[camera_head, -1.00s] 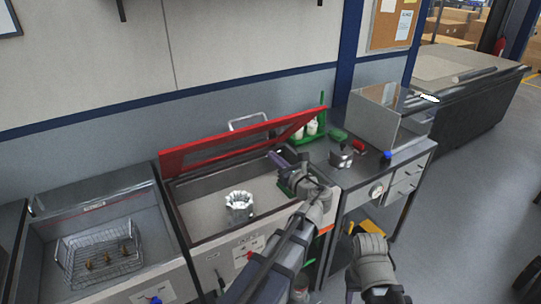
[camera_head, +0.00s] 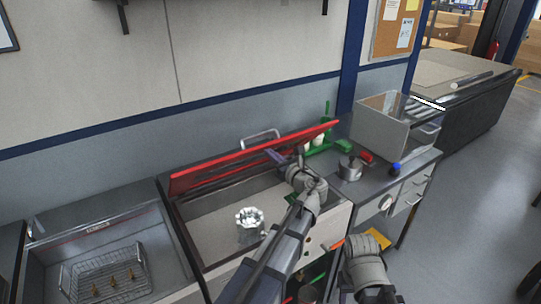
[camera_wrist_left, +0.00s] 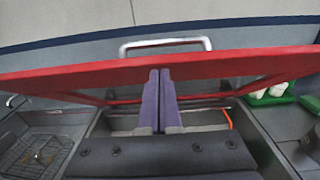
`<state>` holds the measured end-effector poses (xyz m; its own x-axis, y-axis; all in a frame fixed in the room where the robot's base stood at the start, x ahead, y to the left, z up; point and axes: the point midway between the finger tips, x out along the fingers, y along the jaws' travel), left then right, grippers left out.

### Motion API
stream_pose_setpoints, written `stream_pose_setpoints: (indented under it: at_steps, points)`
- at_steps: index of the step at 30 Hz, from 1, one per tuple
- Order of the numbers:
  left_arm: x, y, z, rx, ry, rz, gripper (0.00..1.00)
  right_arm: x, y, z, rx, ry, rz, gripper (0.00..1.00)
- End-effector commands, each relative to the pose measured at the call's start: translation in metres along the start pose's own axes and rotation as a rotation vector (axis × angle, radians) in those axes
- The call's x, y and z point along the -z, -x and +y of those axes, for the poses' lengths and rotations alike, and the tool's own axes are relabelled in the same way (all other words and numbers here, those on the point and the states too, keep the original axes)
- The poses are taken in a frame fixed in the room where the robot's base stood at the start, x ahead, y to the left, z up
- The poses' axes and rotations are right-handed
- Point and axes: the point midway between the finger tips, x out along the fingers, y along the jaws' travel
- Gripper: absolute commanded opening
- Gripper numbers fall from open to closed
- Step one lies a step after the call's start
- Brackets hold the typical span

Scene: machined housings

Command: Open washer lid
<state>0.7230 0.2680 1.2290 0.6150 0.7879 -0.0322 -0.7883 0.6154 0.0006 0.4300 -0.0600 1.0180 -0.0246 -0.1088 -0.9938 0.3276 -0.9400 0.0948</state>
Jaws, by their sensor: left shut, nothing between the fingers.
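The washer lid (camera_head: 255,152) is a red frame. It stands tilted open over the grey washer tub (camera_head: 205,228), and its metal handle (camera_head: 260,139) shows beyond the raised edge. In the left wrist view the lid (camera_wrist_left: 60,82) spans the picture, with the handle (camera_wrist_left: 165,43) behind its edge. My left gripper (camera_head: 276,156) is shut and empty, its purple fingertips at the lid's underside. In the left wrist view the fingertips (camera_wrist_left: 160,75) overlap the red edge; contact is unclear.
A silvery machined housing (camera_head: 250,225) stands in the tub. A wire basket (camera_head: 105,275) with brass parts sits in the left basin. On the right bench are a metal pot (camera_head: 350,167), white bottles in a green rack (camera_head: 322,145), and a grey box (camera_head: 380,130).

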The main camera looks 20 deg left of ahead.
Motion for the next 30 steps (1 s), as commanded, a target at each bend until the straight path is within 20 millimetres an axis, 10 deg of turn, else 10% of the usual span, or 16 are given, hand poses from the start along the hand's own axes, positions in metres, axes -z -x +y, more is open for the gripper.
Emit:
stream_pose_setpoints:
  at_steps: [17, 30]
  points:
    - [-0.052, -0.045, -0.001, -0.003, -0.001, 0.117, 0.00, -0.004, 0.076, 0.007, 0.002, -0.010, 0.000, 0.50]
    - [-0.107, -0.129, -0.001, -0.003, 0.000, 0.132, 0.00, -0.008, 0.131, 0.012, 0.003, -0.012, -0.002, 0.50]
